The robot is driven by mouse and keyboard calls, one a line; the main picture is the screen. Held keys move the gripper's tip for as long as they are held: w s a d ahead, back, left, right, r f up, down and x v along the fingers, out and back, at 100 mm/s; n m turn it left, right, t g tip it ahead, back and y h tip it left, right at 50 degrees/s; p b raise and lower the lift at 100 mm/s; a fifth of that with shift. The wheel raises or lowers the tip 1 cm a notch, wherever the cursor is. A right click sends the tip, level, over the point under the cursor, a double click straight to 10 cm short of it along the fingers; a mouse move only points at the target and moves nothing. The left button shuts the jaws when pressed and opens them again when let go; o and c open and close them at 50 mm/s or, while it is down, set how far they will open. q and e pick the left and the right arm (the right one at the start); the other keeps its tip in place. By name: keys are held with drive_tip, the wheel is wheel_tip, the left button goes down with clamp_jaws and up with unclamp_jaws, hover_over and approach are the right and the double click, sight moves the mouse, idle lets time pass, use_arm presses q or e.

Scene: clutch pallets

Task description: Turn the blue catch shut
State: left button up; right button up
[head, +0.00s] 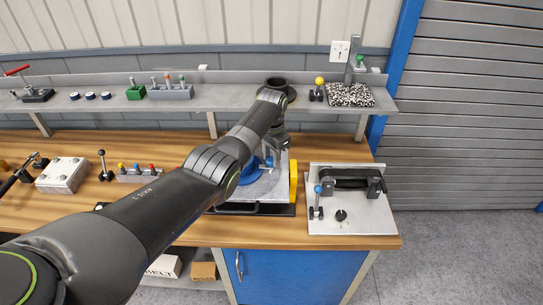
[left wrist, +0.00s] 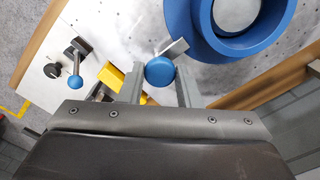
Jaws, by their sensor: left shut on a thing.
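The blue catch (left wrist: 160,71) has a round blue knob with a grey metal lever behind it. It sits beside a large blue ring (left wrist: 205,38) on a light plate; the ring also shows in the head view (head: 248,174), partly behind my arm. My left gripper (left wrist: 161,86) is shut on the catch's knob, one finger on each side. In the head view my left gripper (head: 277,146) is over the back of the plate, and my arm hides part of it. My right gripper is not in view.
A yellow block (head: 293,181) stands at the plate's right edge. To the right is a board (head: 352,221) with a black belt and a blue-knobbed lever (head: 318,190). A shelf (head: 217,99) with small parts runs behind. A grey block (head: 63,174) lies at the left.

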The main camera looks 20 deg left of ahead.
use_arm(q)
drive_tip(key=shift+w+r, duration=0.1)
drive_tip(key=shift+r, duration=0.05)
drive_tip(key=o, duration=1)
drive_tip(key=shift+c, duration=0.2)
wheel_tip(320, 180, up, 17)
drive_tip(key=shift+r, duration=0.15)
drive_tip(key=shift+s, duration=0.2)
